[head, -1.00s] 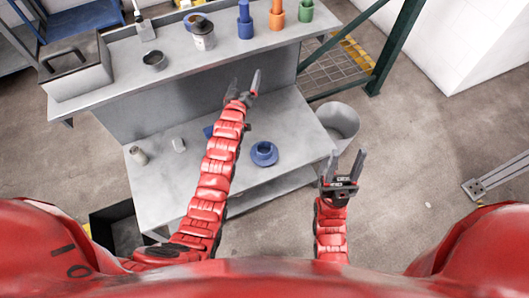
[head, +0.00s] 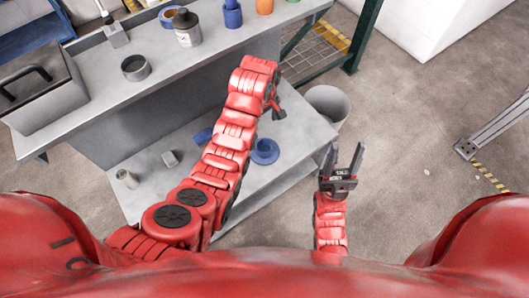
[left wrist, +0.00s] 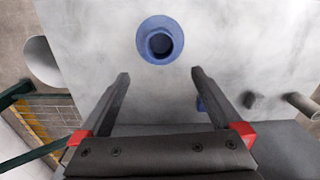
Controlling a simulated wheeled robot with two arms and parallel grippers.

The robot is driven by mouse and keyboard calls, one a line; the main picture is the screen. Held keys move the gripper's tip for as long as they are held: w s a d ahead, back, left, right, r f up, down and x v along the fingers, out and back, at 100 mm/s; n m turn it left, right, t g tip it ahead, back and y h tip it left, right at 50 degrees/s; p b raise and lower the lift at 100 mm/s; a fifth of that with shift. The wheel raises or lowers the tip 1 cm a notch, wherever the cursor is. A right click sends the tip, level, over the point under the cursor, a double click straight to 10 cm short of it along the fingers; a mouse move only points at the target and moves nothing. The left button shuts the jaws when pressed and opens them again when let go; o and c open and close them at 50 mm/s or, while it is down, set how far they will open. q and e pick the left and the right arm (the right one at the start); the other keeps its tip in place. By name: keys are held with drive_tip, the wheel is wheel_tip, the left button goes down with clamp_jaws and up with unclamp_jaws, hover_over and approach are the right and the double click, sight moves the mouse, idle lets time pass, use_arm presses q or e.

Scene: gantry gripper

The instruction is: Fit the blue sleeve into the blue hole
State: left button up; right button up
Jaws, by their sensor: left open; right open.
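A round blue flanged piece (head: 264,158) with a dark central hole lies on the lower grey surface; it also shows in the left wrist view (left wrist: 144,48). Another blue piece (head: 203,136) lies there to its left, partly hidden by my left arm. I cannot tell for certain which is the sleeve. My left gripper (head: 277,112) points down near the flanged piece. In the left wrist view its fingers (left wrist: 160,74) are apart and empty, with the flanged piece just beyond their tips. My right gripper (head: 344,157) is open and empty right of the surface.
The upper bench holds a blue stepped cylinder (head: 232,16), an orange one (head: 265,6), a bottle (head: 187,30), a dark cup (head: 135,68) and a grey box (head: 45,95). A grey bin (head: 328,102) stands right of the lower surface. Floor at right is mostly clear.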

use_arm(q)
drive_tip(key=b, duration=0.5)
hover_over(265, 146)
drive_tip(key=s, duration=0.2)
wheel_tip(265, 146, down, 7)
drive_tip(key=f, duration=0.1)
drive_tip(key=f+p, duration=0.1)
drive_tip(key=f, duration=0.1)
drive_tip(key=shift+w+a+f, duration=0.15)
drive_tip(key=shift+a+f, duration=0.05)
drive_tip(key=shift+f, duration=0.05)
drive_tip(key=shift+d+f, duration=0.15)
drive_tip(key=shift+f, duration=2.6)
drive_tip(key=c, duration=1.5)
